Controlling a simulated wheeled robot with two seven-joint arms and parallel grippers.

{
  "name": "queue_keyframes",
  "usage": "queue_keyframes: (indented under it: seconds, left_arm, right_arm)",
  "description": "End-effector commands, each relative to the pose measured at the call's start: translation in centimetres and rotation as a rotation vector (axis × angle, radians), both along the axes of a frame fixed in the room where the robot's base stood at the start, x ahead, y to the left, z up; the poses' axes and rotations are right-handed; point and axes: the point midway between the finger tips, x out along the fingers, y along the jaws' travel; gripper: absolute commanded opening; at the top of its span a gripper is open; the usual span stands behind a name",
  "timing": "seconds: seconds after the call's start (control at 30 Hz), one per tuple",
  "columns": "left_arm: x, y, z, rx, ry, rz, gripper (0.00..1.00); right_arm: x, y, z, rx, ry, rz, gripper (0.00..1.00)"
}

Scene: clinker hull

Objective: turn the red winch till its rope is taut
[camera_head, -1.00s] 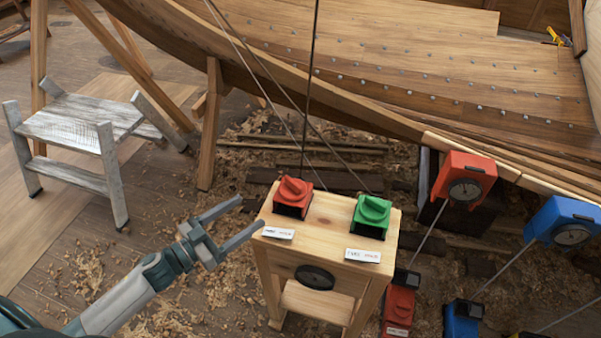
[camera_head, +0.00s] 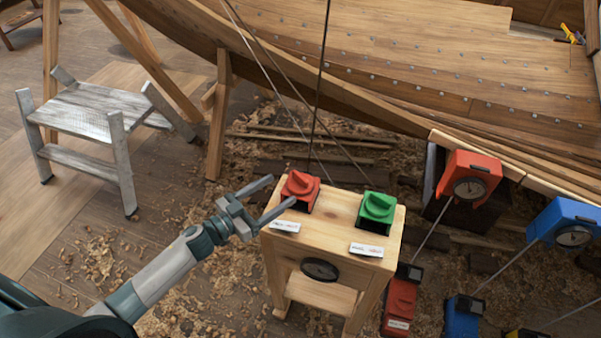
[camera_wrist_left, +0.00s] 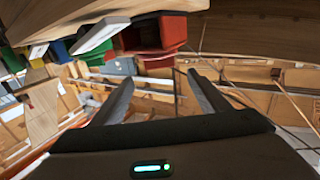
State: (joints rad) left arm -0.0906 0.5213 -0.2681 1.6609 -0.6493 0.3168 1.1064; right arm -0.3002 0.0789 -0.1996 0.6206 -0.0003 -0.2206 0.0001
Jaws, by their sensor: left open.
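The red winch (camera_head: 300,190) sits on the left of a small wooden stand's top (camera_head: 337,212). In the left wrist view the open fingers (camera_wrist_left: 157,88) point ahead below the red winch (camera_wrist_left: 160,38).
White labels lie before both winches. A red gauge (camera_head: 468,178) and a blue gauge (camera_head: 567,222) stand at the right with slanting rods. The planked hull (camera_head: 420,70) spans the back. A whitewashed step stool (camera_head: 95,122) stands at the left. Shavings cover the floor.

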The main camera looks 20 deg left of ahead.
Motion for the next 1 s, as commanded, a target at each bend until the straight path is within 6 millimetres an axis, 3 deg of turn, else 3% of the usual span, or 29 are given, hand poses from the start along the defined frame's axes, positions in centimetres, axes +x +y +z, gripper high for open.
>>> queue_keyframes:
  seconds: [0.3, 0.5, 1.0]
  left_arm:
    - [4.9, -3.2, 0.3, -0.002, -0.001, 0.000, 0.69]
    - [7.0, -4.5, 0.1, -0.001, 0.000, 0.000, 0.69]
    - [7.9, -5.0, 0.0, 0.001, -0.001, -0.001, 0.66]
  right_arm:
    - [0.0, 0.0, 1.7, 0.000, 0.000, 0.000, 0.31]
    - [0.0, 0.0, 2.2, 0.000, 0.000, 0.000, 0.31]
    - [0.0, 0.0, 2.3, 0.000, 0.000, 0.000, 0.31]
